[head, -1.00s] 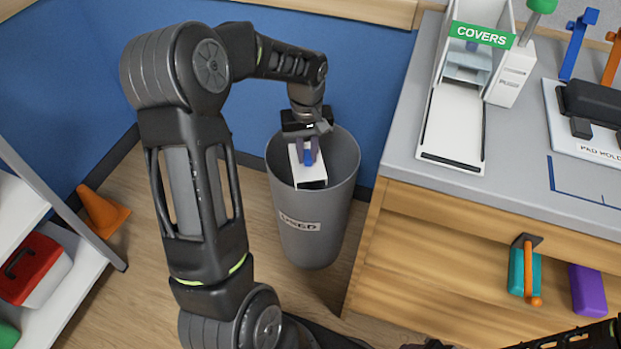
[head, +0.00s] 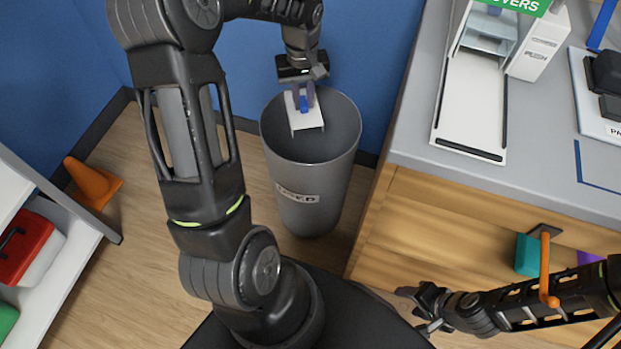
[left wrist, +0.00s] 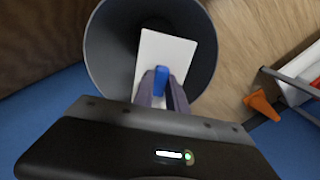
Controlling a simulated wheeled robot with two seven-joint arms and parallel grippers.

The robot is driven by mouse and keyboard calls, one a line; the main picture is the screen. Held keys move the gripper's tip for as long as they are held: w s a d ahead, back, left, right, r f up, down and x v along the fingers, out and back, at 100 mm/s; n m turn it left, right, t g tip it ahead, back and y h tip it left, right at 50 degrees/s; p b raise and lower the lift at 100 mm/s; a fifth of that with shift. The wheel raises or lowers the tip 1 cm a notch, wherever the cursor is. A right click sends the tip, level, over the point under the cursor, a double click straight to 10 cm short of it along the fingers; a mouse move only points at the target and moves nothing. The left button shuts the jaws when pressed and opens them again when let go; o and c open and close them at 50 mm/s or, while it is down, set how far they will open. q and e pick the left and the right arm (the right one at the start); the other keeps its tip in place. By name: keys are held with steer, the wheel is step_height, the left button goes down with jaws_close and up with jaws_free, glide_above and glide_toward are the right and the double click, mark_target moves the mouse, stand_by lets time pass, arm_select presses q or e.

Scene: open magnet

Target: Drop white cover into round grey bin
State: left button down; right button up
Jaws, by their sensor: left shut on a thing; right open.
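The white cover (head: 304,118) is a flat white piece with a blue tab, and it hangs over the mouth of the round grey bin (head: 306,190). My left gripper (head: 304,100) is shut on the cover at its blue tab. The left wrist view shows the white cover (left wrist: 162,55) over the inside of the grey bin (left wrist: 103,55), with the left fingers (left wrist: 161,90) around the blue tab. My right gripper (head: 425,305) is low at the bottom, beside the wooden drawer front, and it is open and empty.
A grey counter (head: 410,135) on wooden drawers stands right of the bin, bearing a white covers dispenser (head: 470,110). An orange cone (head: 92,183) and a shelf with a red and white box (head: 25,250) are at the left. A blue wall is behind the bin.

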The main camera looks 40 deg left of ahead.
mark_target(304, 112)
arm_select(q)
steer(key=shift+f+b, duration=1.45)
steer(key=shift+f, duration=0.9)
steer(key=c, duration=1.3)
jaws_free()
steer(key=shift+o, duration=0.2)
steer(key=shift+r, duration=0.1)
step_height(304, 112, up, 8)
steer(key=shift+f+p, duration=0.1)
steer(key=shift+p, duration=0.75)
